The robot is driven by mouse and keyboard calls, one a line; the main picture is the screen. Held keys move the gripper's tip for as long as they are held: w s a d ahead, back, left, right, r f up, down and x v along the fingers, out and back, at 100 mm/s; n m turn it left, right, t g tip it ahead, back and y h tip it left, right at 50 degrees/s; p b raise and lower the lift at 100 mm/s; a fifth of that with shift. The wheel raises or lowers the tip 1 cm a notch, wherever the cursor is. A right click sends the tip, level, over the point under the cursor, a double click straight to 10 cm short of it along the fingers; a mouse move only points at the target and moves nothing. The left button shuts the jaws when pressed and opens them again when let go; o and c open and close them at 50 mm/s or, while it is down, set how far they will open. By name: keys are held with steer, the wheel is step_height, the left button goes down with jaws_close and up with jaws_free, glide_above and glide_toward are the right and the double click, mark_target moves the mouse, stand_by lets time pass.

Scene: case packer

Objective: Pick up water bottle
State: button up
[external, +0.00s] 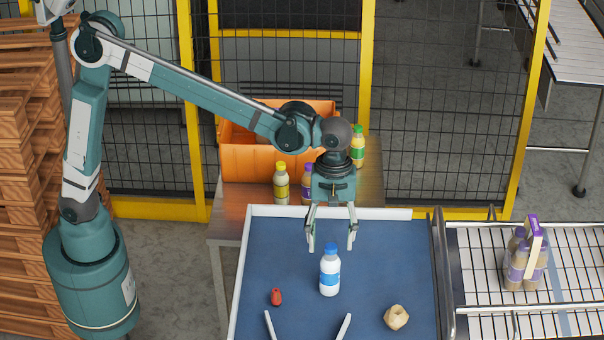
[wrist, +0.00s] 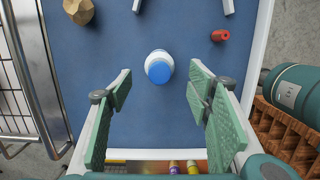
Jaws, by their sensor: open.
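The water bottle (external: 330,272) is white with a blue cap and blue label. It stands upright on the blue tray table (external: 270,240). In the wrist view the bottle (wrist: 159,68) is seen from above, cap toward the camera. My gripper (external: 332,240) points down with its fingers spread, empty, above and slightly behind the bottle. In the wrist view my gripper (wrist: 160,84) shows its two green-padded fingers on either side of the bottle's line, with no contact visible.
A small red object (external: 276,297) and a tan faceted object (external: 396,317) lie on the tray either side of the bottle. An orange crate (external: 248,160) and several juice bottles stand behind. A conveyor (external: 480,270) at right carries a bottle pack (external: 522,262).

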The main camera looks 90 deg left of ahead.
mark_target(330, 264)
steer(key=shift+f, duration=0.4)
steer(key=shift+f, duration=0.1)
steer(key=shift+d+f, duration=0.2)
steer(key=shift+f, duration=1)
steer(key=shift+f, duration=0.1)
steer(key=shift+d+f+p, duration=0.2)
steer(key=shift+f, duration=1.05)
steer(key=shift+d+f+p, duration=0.15)
steer(key=shift+d+f, duration=0.05)
steer(key=shift+f, duration=1)
steer(key=shift+c, duration=0.2)
steer(key=c, duration=1.1)
